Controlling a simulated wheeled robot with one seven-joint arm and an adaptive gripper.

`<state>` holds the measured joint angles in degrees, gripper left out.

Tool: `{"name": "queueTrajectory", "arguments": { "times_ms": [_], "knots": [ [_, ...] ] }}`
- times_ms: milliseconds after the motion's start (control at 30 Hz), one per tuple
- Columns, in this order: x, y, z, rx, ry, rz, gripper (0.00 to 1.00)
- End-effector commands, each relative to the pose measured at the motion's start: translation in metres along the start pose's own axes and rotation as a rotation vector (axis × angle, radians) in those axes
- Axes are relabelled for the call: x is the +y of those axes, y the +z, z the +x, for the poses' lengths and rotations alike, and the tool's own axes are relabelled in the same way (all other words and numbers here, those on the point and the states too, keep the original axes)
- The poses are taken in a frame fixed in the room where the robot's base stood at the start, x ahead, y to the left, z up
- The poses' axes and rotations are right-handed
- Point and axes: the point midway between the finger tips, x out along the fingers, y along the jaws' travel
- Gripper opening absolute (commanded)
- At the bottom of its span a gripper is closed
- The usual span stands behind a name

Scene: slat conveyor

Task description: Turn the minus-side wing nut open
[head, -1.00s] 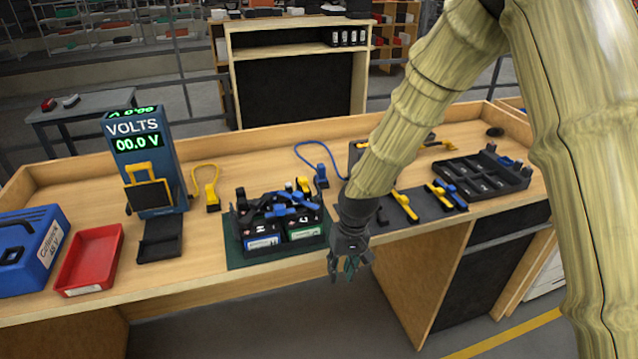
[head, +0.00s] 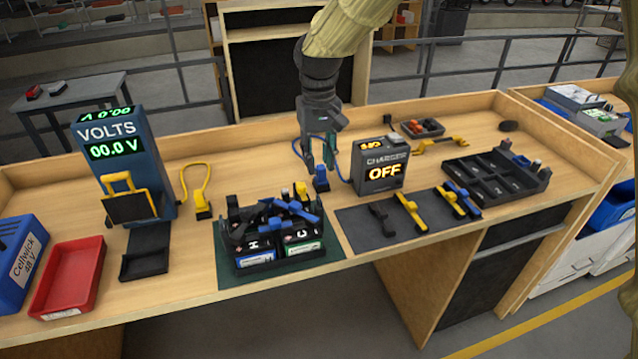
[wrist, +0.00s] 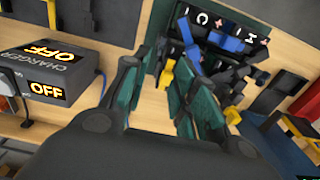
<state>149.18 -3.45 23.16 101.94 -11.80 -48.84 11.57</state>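The battery tray (head: 272,261) stands on a dark green mat (head: 327,243). It holds black modules with blue and green labels, with blue (head: 283,205) and yellow (head: 301,190) parts on top. In the wrist view the battery group (wrist: 215,45) is ahead, with plus and minus marks. I cannot tell which part is the minus-side wing nut; it is too small or covered. My gripper (head: 320,165) hangs above the bench behind the tray, apart from it. The wrist view shows its green-padded fingers (wrist: 160,100) spread with nothing between them.
A charger (head: 379,168) reading OFF stands right of my gripper. A voltmeter (head: 125,160) reads 00.0 V at left, near a red bin (head: 70,279). Yellow and black tools (head: 409,211) lie on a grey mat.

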Motion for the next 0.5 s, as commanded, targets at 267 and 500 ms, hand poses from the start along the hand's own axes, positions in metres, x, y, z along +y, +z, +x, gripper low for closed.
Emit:
{"name": "queueTrajectory", "arguments": {
  "times_ms": [267,500],
  "knots": [
    [-0.001,0.0,0.033,-0.004,0.001,-0.002,0.28],
    [0.0,0.001,0.07,-0.003,0.001,-0.001,0.28]
  ]
}}
